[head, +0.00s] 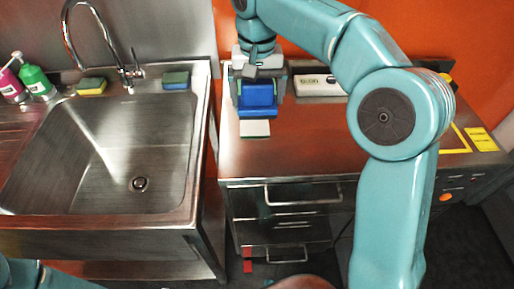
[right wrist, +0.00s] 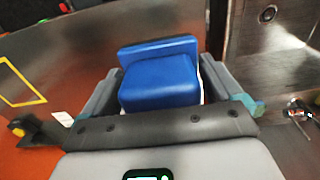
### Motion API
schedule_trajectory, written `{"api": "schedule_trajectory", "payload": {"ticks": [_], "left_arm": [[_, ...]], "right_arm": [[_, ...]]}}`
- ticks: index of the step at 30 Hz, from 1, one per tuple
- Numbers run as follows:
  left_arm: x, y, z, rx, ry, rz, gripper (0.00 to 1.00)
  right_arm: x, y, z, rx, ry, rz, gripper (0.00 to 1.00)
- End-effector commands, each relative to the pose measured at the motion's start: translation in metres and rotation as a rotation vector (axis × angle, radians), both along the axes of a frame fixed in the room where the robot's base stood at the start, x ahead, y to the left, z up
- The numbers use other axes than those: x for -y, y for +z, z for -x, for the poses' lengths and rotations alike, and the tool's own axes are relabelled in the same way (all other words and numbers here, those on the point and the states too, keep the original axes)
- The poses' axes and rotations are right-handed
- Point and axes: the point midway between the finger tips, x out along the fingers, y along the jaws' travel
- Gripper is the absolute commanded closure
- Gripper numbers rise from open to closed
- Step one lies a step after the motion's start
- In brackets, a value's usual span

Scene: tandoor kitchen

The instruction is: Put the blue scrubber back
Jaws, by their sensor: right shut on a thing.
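The blue scrubber (head: 258,94) is between the fingers of my right gripper (head: 260,82) in the head view, over the steel counter to the right of the sink. The gripper is shut on it. A pale white piece (head: 255,128) shows just below the blue part; I cannot tell whether it belongs to the scrubber. In the right wrist view the blue scrubber (right wrist: 160,78) has a stepped blue body, with a finger on each side. A white edge shows at its right side. My left gripper is out of view.
The steel sink (head: 200,150) is at left, with a yellow-green sponge (head: 92,86) and a blue-green sponge (head: 176,79) on its back rim. Pink (head: 10,84) and green (head: 35,80) bottles stand at far left. A white device (head: 318,86) sits at the counter's back. The front counter is clear.

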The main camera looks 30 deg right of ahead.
Motion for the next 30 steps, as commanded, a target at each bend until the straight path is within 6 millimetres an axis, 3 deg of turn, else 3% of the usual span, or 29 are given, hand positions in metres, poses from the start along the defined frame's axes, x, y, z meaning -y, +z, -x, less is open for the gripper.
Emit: {"api": "schedule_trajectory", "payload": {"ticks": [1, 3, 12, 18, 24, 30], "left_arm": [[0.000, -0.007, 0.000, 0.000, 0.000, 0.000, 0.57], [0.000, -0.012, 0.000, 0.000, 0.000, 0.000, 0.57], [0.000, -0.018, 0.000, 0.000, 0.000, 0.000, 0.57], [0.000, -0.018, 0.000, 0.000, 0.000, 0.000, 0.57], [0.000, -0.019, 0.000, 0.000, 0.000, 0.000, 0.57], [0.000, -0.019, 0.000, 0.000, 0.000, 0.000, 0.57]], "right_arm": [[0.000, -0.020, 0.002, -0.007, 0.000, 0.001, 0.45], [-0.001, -0.041, 0.003, -0.007, -0.001, 0.000, 0.45], [-0.001, -0.117, 0.003, -0.004, -0.001, 0.000, 0.45], [-0.001, -0.137, 0.001, -0.002, 0.000, 0.000, 0.45], [0.000, -0.168, 0.000, -0.004, 0.000, -0.001, 0.45], [0.000, -0.175, -0.001, -0.001, 0.000, 0.000, 0.45]]}}
